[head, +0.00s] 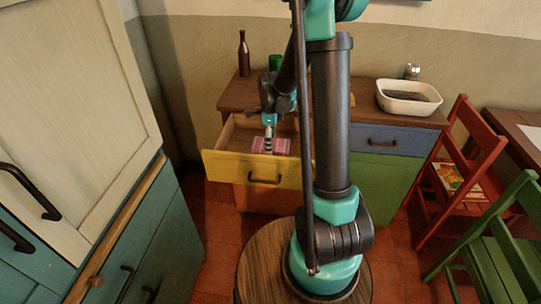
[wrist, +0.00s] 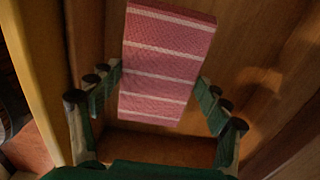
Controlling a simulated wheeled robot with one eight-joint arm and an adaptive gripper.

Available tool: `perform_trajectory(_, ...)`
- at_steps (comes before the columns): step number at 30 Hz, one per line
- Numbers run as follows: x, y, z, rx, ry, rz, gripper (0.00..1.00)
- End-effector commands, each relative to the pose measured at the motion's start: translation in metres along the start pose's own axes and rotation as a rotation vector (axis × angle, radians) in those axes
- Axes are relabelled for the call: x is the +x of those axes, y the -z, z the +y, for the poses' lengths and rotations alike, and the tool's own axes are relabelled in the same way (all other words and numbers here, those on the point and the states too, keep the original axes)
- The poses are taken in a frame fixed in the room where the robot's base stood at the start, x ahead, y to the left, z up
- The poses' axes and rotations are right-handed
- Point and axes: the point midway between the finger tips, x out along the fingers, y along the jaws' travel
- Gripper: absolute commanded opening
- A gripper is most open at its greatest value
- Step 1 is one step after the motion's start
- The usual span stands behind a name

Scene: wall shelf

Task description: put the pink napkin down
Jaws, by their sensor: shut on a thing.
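The pink napkin (wrist: 168,60), with white stripes, lies between the fingers of my gripper (wrist: 159,88) in the wrist view. The fingers press on its left and right edges. In the head view the napkin (head: 282,147) is inside the open yellow drawer (head: 225,166). My gripper (head: 268,143) reaches down into that drawer from above. The wooden drawer floor (wrist: 245,65) shows around the napkin in the wrist view. I cannot tell whether the napkin touches the floor.
On the cabinet top (head: 240,97) stand a brown bottle (head: 243,56), a green object (head: 275,62) and a white basin (head: 408,98). A blue drawer (head: 395,139) is shut. A red chair (head: 455,165) and a green chair (head: 500,245) stand at right. Tall cupboards (head: 75,110) stand at left.

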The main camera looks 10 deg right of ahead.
Motion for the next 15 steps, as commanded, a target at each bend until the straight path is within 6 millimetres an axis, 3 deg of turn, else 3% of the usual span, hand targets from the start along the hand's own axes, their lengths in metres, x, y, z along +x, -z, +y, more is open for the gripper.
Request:
perform_trajectory(3,0.021,0.000,0.000,0.000,0.000,0.000,0.53)
perform_trajectory(15,0.057,0.000,-0.001,0.000,0.000,0.000,0.53)
